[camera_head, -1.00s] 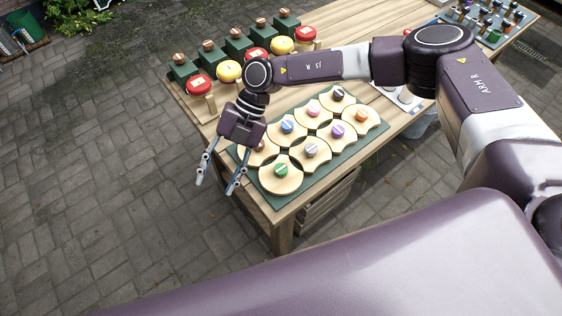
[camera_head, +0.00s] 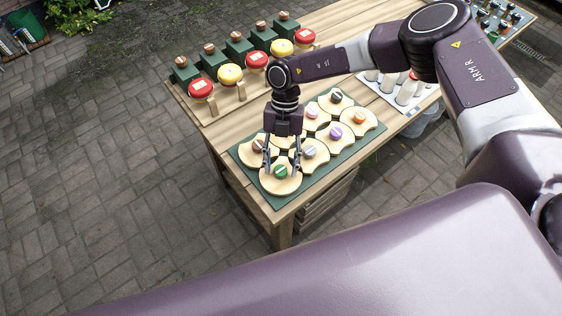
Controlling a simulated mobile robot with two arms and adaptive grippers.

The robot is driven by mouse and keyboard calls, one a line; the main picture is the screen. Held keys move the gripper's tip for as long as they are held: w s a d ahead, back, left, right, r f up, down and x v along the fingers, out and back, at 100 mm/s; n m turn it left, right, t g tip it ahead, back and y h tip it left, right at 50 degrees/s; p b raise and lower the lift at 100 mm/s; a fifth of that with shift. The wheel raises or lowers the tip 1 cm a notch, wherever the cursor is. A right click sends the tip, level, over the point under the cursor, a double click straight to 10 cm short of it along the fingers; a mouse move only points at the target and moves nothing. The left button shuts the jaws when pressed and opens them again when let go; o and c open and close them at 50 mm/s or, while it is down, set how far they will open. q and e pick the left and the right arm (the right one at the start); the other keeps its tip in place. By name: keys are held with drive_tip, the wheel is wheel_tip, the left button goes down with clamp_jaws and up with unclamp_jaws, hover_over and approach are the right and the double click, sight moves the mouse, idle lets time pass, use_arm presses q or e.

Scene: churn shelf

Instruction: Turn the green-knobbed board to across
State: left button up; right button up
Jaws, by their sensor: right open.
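The green-knobbed board (camera_head: 282,187) is a round pale wooden piece at the near left corner of a green mat (camera_head: 341,171). Its green knob (camera_head: 281,171) sits in its middle; which way the knob's bar points is too small to tell surely. My right gripper (camera_head: 281,172) is open and points down, with one finger on each side of the green knob in the picture. Whether the fingers touch the board or hover above it, I cannot tell. My left gripper is not in view.
Boards with brown (camera_head: 258,146), grey (camera_head: 309,152), purple (camera_head: 335,132), orange (camera_head: 359,118), pink and black knobs sit close around it. Red and yellow round-topped items (camera_head: 230,74) and green blocks (camera_head: 187,70) line the table's far left side. The table's near edge is close to the green-knobbed board.

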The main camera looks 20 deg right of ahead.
drive_tip(key=shift+f, duration=0.1)
drive_tip(key=shift+c, duration=0.2)
drive_tip(key=c, duration=1.1)
